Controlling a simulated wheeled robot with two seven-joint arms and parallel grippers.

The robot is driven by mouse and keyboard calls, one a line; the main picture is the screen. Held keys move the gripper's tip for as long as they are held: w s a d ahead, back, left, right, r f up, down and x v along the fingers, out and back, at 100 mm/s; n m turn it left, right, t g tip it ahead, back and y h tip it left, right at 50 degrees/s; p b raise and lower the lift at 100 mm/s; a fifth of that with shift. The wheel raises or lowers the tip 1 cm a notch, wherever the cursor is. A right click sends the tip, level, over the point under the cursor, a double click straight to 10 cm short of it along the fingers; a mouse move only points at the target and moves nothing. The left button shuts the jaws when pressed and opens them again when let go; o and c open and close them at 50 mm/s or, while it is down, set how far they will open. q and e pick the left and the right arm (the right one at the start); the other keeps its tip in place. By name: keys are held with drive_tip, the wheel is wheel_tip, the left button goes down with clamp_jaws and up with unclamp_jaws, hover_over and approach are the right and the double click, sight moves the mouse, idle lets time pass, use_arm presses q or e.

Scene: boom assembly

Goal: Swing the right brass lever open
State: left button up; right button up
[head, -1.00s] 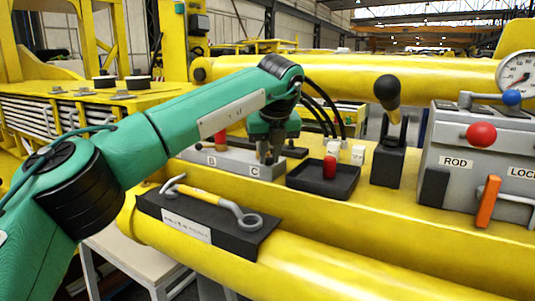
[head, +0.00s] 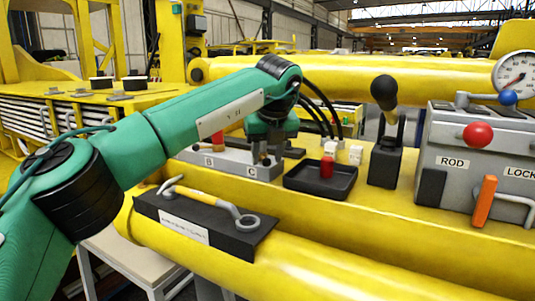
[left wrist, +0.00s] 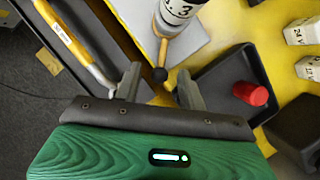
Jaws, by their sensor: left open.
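The grey block (head: 228,168) with labels B and C stands on the yellow beam, partly hidden behind my left arm. A brass lever with a black ball knob (left wrist: 160,74) shows in the left wrist view, pointing down toward my gripper from a white cylinder marked 3 (left wrist: 178,10). My left gripper (left wrist: 158,88) is open, with one finger on each side of the knob and gaps between. In the head view my left gripper (head: 268,148) is over the C end of the block, its fingers hard to make out. My right gripper is not in view.
A black tray (head: 300,183) with a red cylinder (head: 327,167) lies right of the block. A black-knobbed joystick (head: 384,92) and a grey ROD/LOCK box (head: 450,185) stand further right. A yellow-handled tool (head: 205,198) lies on a dark holder in front.

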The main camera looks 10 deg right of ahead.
use_arm(q)
drive_tip(key=b+v, duration=0.1)
drive_tip(key=v, duration=1.2)
drive_tip(key=shift+s+r, duration=0.2)
drive_tip(key=shift+r, duration=0.2)
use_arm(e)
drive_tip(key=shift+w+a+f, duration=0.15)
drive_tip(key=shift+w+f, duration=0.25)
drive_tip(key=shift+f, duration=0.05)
use_arm(q)
drive_tip(key=shift+d, duration=0.1)
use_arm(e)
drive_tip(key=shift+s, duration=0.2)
